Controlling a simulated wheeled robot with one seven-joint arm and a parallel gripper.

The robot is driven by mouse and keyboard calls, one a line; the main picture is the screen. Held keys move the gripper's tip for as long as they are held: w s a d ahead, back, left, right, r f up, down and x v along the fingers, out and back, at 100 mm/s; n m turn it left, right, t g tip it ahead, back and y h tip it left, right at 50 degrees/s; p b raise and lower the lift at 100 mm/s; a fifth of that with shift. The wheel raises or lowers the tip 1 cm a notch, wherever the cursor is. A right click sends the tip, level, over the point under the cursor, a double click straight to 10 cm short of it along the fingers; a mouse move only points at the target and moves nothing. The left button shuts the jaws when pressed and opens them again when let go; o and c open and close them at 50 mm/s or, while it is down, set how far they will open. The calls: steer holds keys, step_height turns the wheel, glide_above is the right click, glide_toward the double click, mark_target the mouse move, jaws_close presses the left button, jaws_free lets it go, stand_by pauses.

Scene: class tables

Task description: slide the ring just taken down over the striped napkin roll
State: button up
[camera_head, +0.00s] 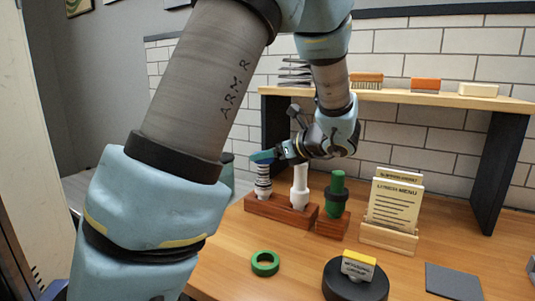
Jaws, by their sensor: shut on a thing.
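The striped napkin roll (263,186), black and white, stands upright at the left end of a wooden stand (284,212). My gripper (275,154) reaches in from the right above it, with its fingers pointing left. It is shut on a small teal piece (262,157), seen nearly edge-on, which seems to be the ring. This piece is at the top of the striped roll. I cannot tell whether it is around the roll's tip or just above it. The fingertips are too small to make out clearly.
A white roll (300,187) stands close right of the striped one, and a green roll (336,193) beyond it. A green ring (265,263) lies on the table in front. A menu holder (390,237) and a black round base (355,285) stand right. A shelf (430,98) is behind.

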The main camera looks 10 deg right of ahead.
steer(key=shift+f, duration=0.45)
steer(key=o, duration=1.3)
steer(key=b+v, duration=0.2)
steer(key=v, duration=0.9)
steer(key=shift+a, duration=0.15)
